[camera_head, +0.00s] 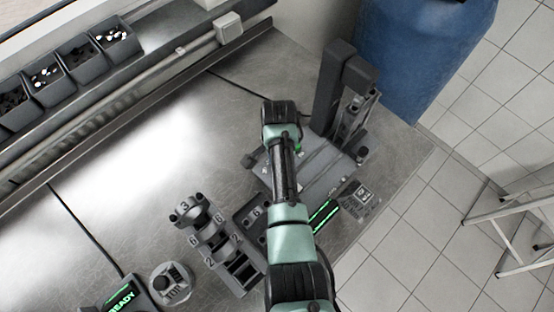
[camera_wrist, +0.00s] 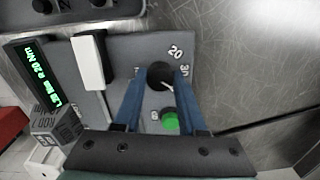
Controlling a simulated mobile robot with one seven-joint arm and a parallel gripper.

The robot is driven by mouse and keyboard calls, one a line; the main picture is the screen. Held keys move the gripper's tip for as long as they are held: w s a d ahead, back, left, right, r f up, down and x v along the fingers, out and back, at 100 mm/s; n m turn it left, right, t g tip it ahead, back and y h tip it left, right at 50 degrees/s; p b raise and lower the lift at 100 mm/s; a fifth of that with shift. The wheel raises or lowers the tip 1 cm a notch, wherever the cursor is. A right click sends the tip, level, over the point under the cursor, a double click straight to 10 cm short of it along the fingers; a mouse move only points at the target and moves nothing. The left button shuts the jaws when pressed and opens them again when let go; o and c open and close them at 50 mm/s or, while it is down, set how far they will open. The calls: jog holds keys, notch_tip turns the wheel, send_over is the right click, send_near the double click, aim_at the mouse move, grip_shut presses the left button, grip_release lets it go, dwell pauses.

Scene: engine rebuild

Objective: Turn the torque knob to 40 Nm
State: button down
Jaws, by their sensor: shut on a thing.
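The torque knob (camera_wrist: 159,73) is a dark round knob on a grey panel (camera_wrist: 125,47) in the wrist view. The numerals 20 and 30 are printed at its upper right. A short pale mark shows on the knob; I cannot tell exactly which numeral it points to. My gripper (camera_wrist: 162,78) has its two blue fingers on either side of the knob and is shut on it. The green-lettered display (camera_wrist: 42,72) at left appears to include "R 20 Nm". In the head view the knob is hidden by my arm.
A green button (camera_wrist: 171,121) sits just below the knob, close to the right finger. A white block (camera_wrist: 88,62) stands left of the knob. In the head view, a dark upright fixture (camera_head: 343,88) rises behind the panel. A numbered bearing rack (camera_head: 212,238) stands left of my arm.

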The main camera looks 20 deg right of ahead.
jog(key=shift+m, duration=1.3)
jog(key=shift+d, duration=0.1)
jog(key=shift+c, duration=2.4)
grip_release()
notch_tip(320, 180, up, 13)
jog(key=b, duration=0.1)
jog(key=shift+s, duration=0.15)
